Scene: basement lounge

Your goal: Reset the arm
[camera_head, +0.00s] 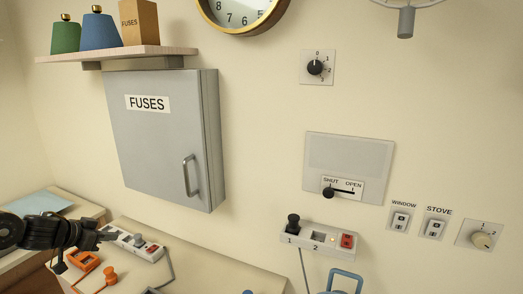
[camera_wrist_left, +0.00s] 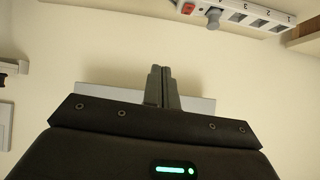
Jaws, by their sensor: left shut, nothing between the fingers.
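My left arm comes in from the left edge in the head view. Its black gripper (camera_head: 108,236) is low at the left, by the power strip (camera_head: 140,246) below the fuse cabinet. I cannot tell from this view whether it touches the strip. In the left wrist view the two grey fingers (camera_wrist_left: 161,70) are together with nothing between them. The wrist view also shows a white power strip (camera_wrist_left: 238,15) with a red switch, a grey plug and numbered sockets, apart from the fingertips. My right gripper is not in view.
A grey fuse cabinet (camera_head: 152,150) hangs above the gripper, under a shelf (camera_head: 120,52). A second power strip (camera_head: 318,239) with a black plug is on the wall. Orange items (camera_head: 84,261) lie low at the left. A shut/open slider panel (camera_head: 348,155) and wall switches (camera_head: 435,228) are at right.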

